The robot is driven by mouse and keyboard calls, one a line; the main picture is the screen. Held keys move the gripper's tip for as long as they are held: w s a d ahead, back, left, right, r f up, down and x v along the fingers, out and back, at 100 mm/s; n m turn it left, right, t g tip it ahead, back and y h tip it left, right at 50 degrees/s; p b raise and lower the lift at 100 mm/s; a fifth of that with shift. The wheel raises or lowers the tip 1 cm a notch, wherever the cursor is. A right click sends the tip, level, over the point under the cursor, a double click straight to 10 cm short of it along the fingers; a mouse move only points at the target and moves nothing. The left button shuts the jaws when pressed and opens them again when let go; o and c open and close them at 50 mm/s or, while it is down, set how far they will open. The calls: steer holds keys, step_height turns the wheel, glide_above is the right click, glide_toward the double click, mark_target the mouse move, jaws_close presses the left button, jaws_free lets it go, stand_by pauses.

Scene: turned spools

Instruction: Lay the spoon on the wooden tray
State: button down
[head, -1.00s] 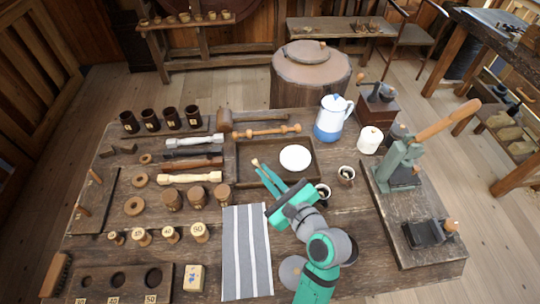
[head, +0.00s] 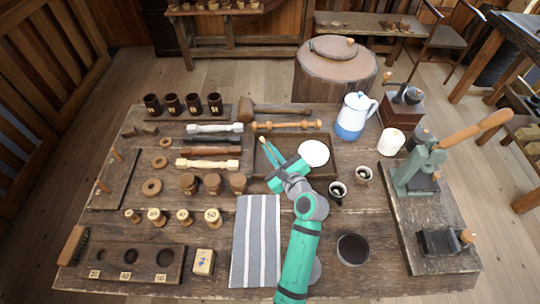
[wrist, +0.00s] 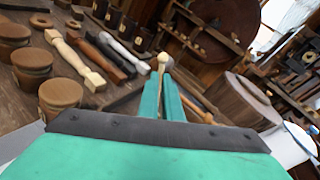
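The wooden tray (head: 296,180) is a dark, shallow, rimmed tray near the middle of the bench, with a white round dish (head: 314,152) in its right part. My gripper (head: 268,148) is above the tray's far left part. Its two teal fingers are close together. A small pale wooden knob, seemingly an end of the spoon (wrist: 163,60), shows at the fingertips in the wrist view. The rest of the spoon is hidden by the fingers and gripper body. I see no contact between the spoon and the tray.
A turned spindle (head: 287,125) and a mallet (head: 275,111) lie just beyond the tray. Two small cups (head: 338,190) stand to its right, and a blue-white pitcher (head: 354,116) behind. A striped cloth (head: 257,240) lies in front. Wooden spools (head: 213,184) stand at left.

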steer(key=shift+w+f, duration=0.15)
steer(key=shift+f, duration=1.55)
steer(key=shift+f, duration=0.15)
steer(key=c, duration=1.9)
jaws_free()
steer(key=shift+c, duration=0.2)
steer(key=v, duration=1.2)
steer(key=shift+r, duration=0.2)
steer(key=shift+a, duration=0.1)
